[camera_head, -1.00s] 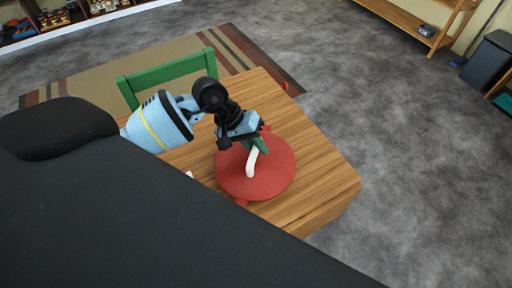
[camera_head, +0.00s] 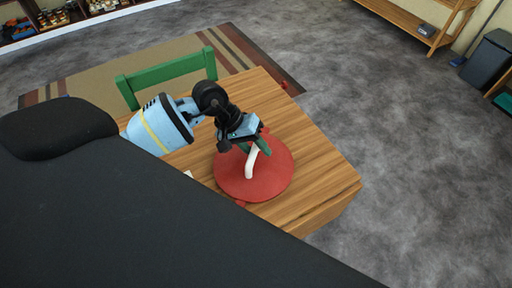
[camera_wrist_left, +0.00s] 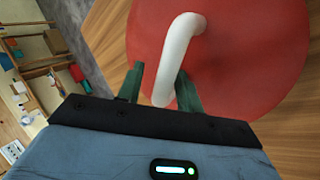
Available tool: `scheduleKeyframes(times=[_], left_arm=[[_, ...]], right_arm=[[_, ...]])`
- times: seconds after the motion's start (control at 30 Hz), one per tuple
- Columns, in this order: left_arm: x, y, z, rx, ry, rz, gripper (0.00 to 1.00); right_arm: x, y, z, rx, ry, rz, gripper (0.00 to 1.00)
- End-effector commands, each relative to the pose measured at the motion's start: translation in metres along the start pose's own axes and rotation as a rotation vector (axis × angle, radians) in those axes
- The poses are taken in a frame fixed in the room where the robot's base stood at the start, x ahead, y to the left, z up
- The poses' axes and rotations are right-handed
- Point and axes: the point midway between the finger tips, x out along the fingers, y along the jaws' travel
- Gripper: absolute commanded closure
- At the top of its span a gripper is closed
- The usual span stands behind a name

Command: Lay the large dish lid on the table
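The large dish lid (camera_head: 270,181) is a round red disc with a white curved handle (camera_head: 250,162). It appears to lie flat over the wooden table (camera_head: 318,170), near its front right part; its underside is hidden. My left gripper (camera_head: 256,147) is above the lid at the handle. In the left wrist view its two green fingers (camera_wrist_left: 160,86) are apart, with the white handle (camera_wrist_left: 175,50) between them. A gap shows between the left finger and the handle; the handle is close to the right finger. My right gripper is not in view.
A green chair (camera_head: 167,76) stands at the table's far side on a striped rug (camera_head: 100,75). A small red piece (camera_head: 240,204) shows at the lid's lower edge. Bare tabletop lies to the right and behind the lid. Shelves and a dark bin (camera_head: 488,60) stand far off.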

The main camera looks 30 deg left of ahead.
Motion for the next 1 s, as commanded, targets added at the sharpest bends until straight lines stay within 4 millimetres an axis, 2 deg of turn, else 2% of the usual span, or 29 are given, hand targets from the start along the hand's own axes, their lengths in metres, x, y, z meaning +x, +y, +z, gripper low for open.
scheduleKeyframes(times=[0.03,0.17,0.6,0.8,1.0], left_arm=[[-0.002,0.000,0.001,-0.002,-0.002,-0.004,0.61],[-0.017,-0.002,-0.001,0.000,0.001,-0.007,0.61],[-0.100,-0.001,0.000,-0.002,-0.001,-0.005,0.61],[-0.118,0.000,0.000,-0.002,-0.002,-0.003,0.61],[-0.122,0.001,0.000,-0.001,-0.002,-0.002,0.61]], right_arm=[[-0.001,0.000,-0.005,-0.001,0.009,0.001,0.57],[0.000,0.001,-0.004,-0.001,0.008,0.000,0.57],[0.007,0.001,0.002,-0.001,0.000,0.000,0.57],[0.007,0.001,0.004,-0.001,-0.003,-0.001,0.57],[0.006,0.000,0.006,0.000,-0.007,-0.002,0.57]])
